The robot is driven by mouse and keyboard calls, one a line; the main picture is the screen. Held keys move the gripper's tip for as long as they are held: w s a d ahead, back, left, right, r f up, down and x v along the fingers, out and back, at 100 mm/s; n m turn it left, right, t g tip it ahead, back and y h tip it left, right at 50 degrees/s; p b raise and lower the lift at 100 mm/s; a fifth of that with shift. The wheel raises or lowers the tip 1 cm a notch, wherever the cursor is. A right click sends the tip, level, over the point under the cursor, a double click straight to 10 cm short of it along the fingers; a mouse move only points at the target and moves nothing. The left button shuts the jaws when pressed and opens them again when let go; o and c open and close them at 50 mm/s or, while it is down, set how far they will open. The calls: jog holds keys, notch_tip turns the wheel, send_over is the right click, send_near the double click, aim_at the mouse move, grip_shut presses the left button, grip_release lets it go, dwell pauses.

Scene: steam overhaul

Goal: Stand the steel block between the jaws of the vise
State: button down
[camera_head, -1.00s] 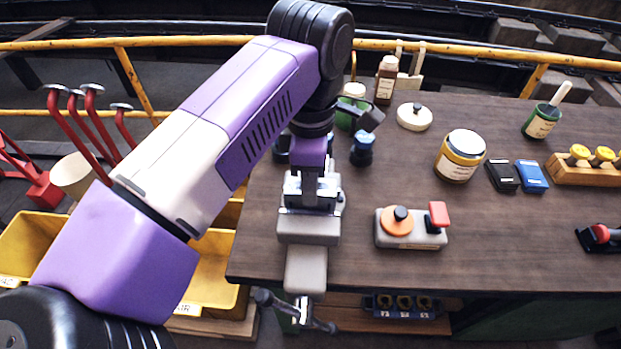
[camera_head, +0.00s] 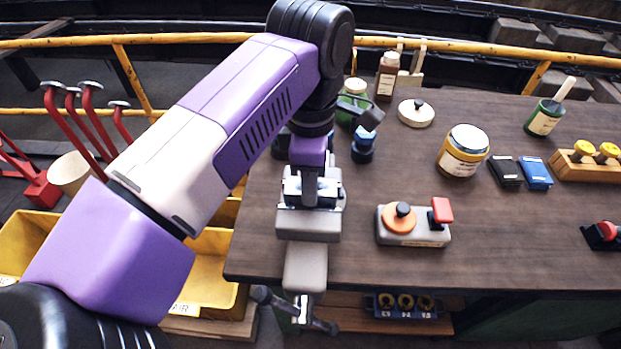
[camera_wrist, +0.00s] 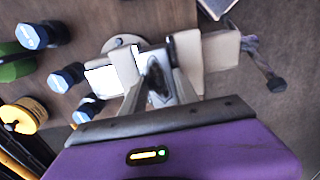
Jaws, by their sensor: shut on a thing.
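The grey vise (camera_head: 308,225) sits at the near left edge of the workbench, its handle (camera_head: 295,308) hanging over the front. In the wrist view its light body (camera_wrist: 222,50) shows, with upright jaws on either side of the gap. My gripper (camera_head: 312,190) points down directly over the vise. In the wrist view, my gripper (camera_wrist: 157,90) is shut on the shiny steel block (camera_wrist: 157,80), which is at the gap between the jaws. The block's lower end is hidden, so I cannot tell whether it touches the vise bed.
A grey control box with an orange knob and red switch (camera_head: 413,225) stands right of the vise. Blue-capped bottles (camera_head: 362,145) and a green jar (camera_head: 352,100) stand behind. A yellow-banded jar (camera_head: 462,152) is farther right. Yellow bins (camera_head: 215,270) lie below left.

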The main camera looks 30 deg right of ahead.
jog(key=shift+f+b, duration=0.45)
jog(key=shift+b, duration=0.1)
jog(key=c, duration=0.9)
grip_release()
jog(key=shift+o, duration=0.3)
jog(key=shift+f, duration=0.1)
